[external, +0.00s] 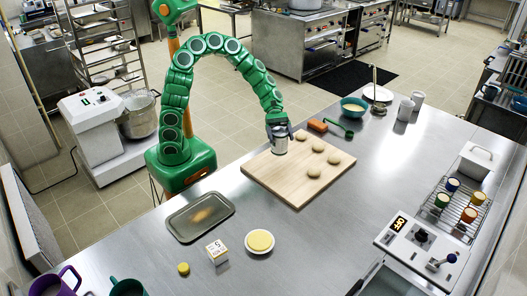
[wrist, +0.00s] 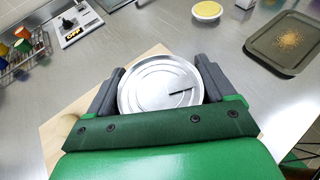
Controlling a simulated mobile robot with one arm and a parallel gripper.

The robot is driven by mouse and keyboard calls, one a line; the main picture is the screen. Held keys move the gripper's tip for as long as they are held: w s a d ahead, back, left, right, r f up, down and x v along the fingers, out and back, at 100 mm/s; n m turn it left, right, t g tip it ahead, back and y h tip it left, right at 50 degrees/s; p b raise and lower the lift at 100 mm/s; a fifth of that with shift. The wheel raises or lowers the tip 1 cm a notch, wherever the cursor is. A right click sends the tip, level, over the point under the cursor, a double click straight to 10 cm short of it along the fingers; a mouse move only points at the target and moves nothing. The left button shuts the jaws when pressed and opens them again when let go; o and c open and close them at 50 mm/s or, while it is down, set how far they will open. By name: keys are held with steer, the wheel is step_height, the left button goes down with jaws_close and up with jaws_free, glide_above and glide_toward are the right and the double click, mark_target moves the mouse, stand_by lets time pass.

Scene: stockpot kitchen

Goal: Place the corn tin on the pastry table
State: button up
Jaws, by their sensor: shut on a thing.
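My gripper (external: 278,125) is shut on a tin, the corn tin (external: 280,146), at the left part of a wooden board. In the wrist view the round metal lid of the tin (wrist: 160,82) sits between the two dark fingers of my gripper (wrist: 160,85). Its label is too small to read. I cannot tell whether the tin touches the board (external: 282,187) or hangs just above it. The board lies on the steel table (external: 330,235), and several dough balls (external: 314,171) rest on its right and far parts.
A dark tray (external: 190,232), a bowl of yellow stuff (external: 259,241) and a small box (external: 216,252) stand in front.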

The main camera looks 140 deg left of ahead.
mark_target(280, 149)
steer(key=shift+s+a+f, duration=0.2)
steer(key=shift+a+f, duration=0.05)
steer(key=shift+a, duration=0.05)
steer(key=shift+f, duration=3.75)
steer(key=o, duration=1.3)
steer(key=shift+f, duration=0.15)
steer(key=shift+c, duration=0.2)
steer(key=v, duration=0.7)
steer(key=shift+s+r, duration=0.2)
steer(key=shift+r, duration=0.05)
